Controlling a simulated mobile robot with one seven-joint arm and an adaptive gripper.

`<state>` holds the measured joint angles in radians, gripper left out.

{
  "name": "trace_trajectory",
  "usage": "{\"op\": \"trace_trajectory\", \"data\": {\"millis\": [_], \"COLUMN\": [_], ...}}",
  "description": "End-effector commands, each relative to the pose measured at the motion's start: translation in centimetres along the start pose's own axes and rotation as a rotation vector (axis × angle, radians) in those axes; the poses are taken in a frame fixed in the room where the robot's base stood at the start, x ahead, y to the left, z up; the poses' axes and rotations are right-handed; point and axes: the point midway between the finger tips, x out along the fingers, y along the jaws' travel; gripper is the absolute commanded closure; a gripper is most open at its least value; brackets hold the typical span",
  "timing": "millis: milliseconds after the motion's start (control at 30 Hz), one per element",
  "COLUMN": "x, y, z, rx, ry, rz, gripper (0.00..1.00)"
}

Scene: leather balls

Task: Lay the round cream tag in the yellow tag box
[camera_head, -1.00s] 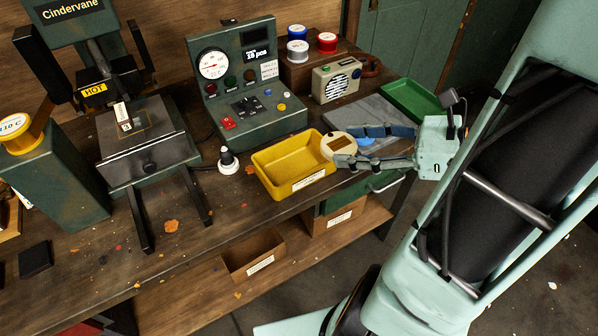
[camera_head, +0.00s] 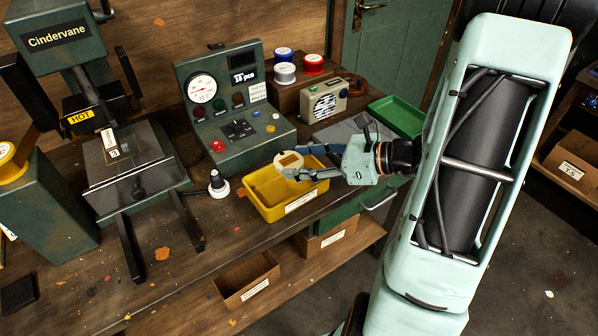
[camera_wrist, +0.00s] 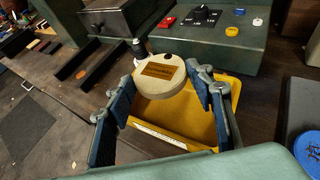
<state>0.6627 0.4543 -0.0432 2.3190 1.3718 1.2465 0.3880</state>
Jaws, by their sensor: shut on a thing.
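The round cream tag (camera_head: 289,160) has a brown rectangular patch on its face. My gripper (camera_head: 297,169) is shut on the tag and holds it above the yellow tag box (camera_head: 270,206). In the wrist view the tag (camera_wrist: 160,76) sits between the two blue finger pads (camera_wrist: 166,100), with the yellow box (camera_wrist: 188,128) beneath it. The box is open at the top and has a white label on its front wall. The tag hides part of the box's inside, and I see nothing lying in the part that shows.
A green control panel (camera_head: 232,110) stands behind the box. A hot press (camera_head: 128,165) is farther left. A green tray (camera_head: 398,117) and a radio (camera_head: 326,103) are at the back right.

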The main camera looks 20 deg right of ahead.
Motion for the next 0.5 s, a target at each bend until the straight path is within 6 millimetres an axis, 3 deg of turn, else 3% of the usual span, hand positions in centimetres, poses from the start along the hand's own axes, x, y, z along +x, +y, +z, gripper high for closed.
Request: {"op": "trace_trajectory", "data": {"millis": [500], "x": [2.3], "y": [-0.5], "z": [-3.5], "rx": [0.0], "ry": [-0.001], "rz": [0.0], "gripper": [0.75]}}
